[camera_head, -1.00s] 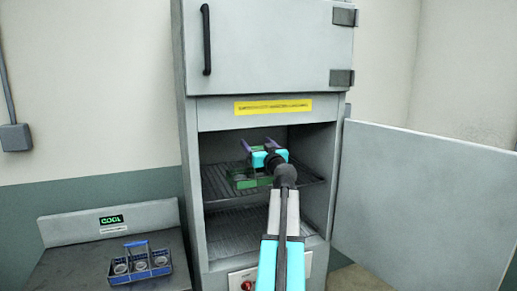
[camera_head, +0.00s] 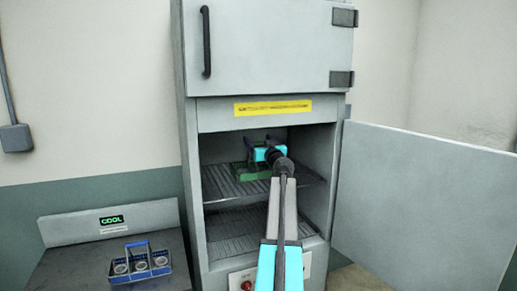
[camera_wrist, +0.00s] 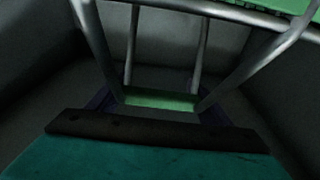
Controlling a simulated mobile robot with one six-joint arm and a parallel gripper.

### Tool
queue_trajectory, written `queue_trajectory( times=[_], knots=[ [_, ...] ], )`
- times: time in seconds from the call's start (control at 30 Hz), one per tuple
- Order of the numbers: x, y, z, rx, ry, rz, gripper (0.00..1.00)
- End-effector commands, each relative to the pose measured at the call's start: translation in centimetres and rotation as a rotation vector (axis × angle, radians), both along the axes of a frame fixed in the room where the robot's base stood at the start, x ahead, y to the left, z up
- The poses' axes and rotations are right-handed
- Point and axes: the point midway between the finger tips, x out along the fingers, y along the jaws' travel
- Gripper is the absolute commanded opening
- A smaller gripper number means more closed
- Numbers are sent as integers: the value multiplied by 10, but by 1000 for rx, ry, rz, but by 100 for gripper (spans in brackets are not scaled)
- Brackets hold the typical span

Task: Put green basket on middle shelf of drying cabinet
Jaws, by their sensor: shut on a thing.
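The green basket (camera_head: 250,173) is inside the open lower compartment of the drying cabinet (camera_head: 190,150), at the upper of the two wire shelves seen there. This shelf (camera_head: 300,178) appears to be the middle shelf. My gripper (camera_head: 250,148) is shut on the basket's handle, with my arm reaching in from the front. In the wrist view the green handle bar (camera_wrist: 160,101) lies between the fingers, with metal struts running from it to the basket. I cannot tell whether the basket's bottom touches the shelf.
A lower wire shelf (camera_head: 240,228) is empty. The lower door (camera_head: 425,200) stands open to the right; the upper door (camera_head: 270,50) is shut. A blue basket (camera_head: 140,264) with round items stands on the bench (camera_head: 60,270) marked COOL at the left.

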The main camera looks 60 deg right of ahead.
Motion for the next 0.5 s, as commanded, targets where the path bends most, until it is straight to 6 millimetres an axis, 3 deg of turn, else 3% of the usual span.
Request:
queue_trajectory(
  times=[0.5],
  knots=[
    [3, -5, 1, -1, -2, 0, 19]
  ],
)
